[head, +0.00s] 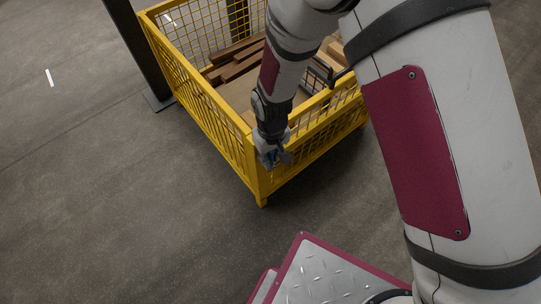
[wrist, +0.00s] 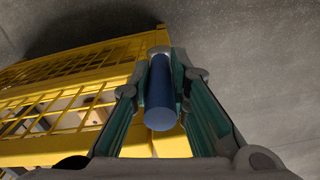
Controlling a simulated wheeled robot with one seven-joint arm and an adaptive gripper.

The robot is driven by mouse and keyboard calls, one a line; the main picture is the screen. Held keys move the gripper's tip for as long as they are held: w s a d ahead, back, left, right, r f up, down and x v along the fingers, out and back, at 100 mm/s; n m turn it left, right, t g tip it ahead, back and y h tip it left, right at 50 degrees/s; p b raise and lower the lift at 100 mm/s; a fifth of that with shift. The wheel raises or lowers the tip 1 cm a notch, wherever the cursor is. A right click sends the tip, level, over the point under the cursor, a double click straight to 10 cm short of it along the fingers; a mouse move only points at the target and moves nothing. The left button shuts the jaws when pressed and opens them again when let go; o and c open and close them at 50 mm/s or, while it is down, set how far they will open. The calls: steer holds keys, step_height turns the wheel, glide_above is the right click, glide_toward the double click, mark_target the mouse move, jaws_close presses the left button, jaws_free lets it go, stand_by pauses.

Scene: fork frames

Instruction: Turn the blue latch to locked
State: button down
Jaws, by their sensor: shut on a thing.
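The blue latch (wrist: 160,98) shows in the wrist view as a dark blue cylinder between my two fingers. My gripper (wrist: 164,80) is shut on it, with a finger along each side. In the head view, my gripper (head: 271,158) is at the near corner of the yellow mesh crate (head: 257,178), by its top rail. Only a small bit of blue (head: 269,159) shows there between the fingers. The latch's mount is hidden, and I cannot tell its locked or unlocked position.
The crate holds several brown wooden planks (head: 237,62) and a cardboard piece. A dark post (head: 136,45) stands on the floor at the crate's left. The grey concrete floor (head: 90,210) is clear to the left and in front.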

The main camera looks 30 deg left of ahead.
steer(key=shift+w, duration=0.1)
steer(key=w+d+f+g+y+b, duration=0.2)
steer(key=w+f+g+y+b, duration=0.3)
steer(key=g+b, duration=1.1)
steer(key=shift+d+f+y+b, duration=0.15)
steer(key=shift+f+y+b, duration=0.35)
steer(key=shift+y+b, duration=0.55)
steer(key=shift+g, duration=0.3)
steer(key=c, duration=1.5)
jaws_free()
steer(key=shift+w, duration=0.1)
steer(key=v, duration=1.2)
